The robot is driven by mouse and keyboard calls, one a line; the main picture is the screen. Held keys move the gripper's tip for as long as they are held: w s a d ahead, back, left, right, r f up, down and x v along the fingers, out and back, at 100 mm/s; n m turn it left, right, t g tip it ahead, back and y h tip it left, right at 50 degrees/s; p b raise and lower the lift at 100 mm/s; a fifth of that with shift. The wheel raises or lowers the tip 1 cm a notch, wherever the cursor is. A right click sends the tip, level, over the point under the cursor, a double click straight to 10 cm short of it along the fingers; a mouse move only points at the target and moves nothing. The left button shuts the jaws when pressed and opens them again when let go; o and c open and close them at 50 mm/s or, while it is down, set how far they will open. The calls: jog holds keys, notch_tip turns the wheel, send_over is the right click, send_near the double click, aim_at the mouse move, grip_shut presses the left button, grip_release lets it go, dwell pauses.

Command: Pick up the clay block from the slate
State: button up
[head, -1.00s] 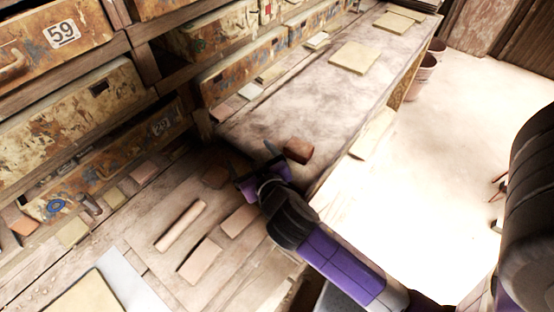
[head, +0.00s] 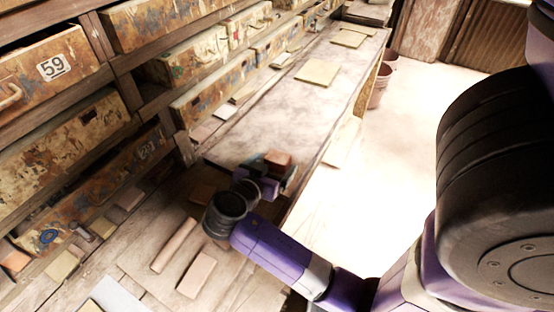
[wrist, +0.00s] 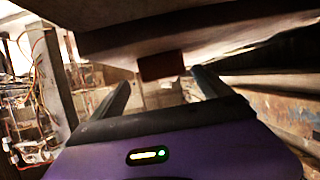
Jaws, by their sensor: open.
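The clay block (head: 278,157) is a small reddish-brown block at the near end of the pale, dusty slate (head: 270,112) in the head view. My gripper (head: 272,174) is open, low beside the block's near side, and partly covers it. In the wrist view the block (wrist: 162,66) shows as a dark brown piece against the edge of a large slab. It lies ahead of the gap between the two open fingers (wrist: 163,80). I cannot tell whether a finger touches it.
Drawers and shelves (head: 65,135) line the left side. A rolling pin (head: 174,245) and a flat tile (head: 197,275) lie on the lower wooden surface. Another tile (head: 318,72) lies farther along the slate. Pots (head: 380,82) stand on the floor at right.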

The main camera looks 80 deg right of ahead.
aim_at(274, 163)
jog(key=x, duration=0.1)
jog(key=p+x, duration=0.1)
jog(key=x, duration=0.3)
jog(key=shift+w+a+f, duration=0.1)
jog(key=shift+w+f, duration=0.15)
jog(key=shift+w, duration=0.1)
jog(key=shift+c, duration=0.4)
jog(key=c, duration=1.6)
jog(key=shift+c, duration=0.2)
jog(key=shift+r, duration=0.15)
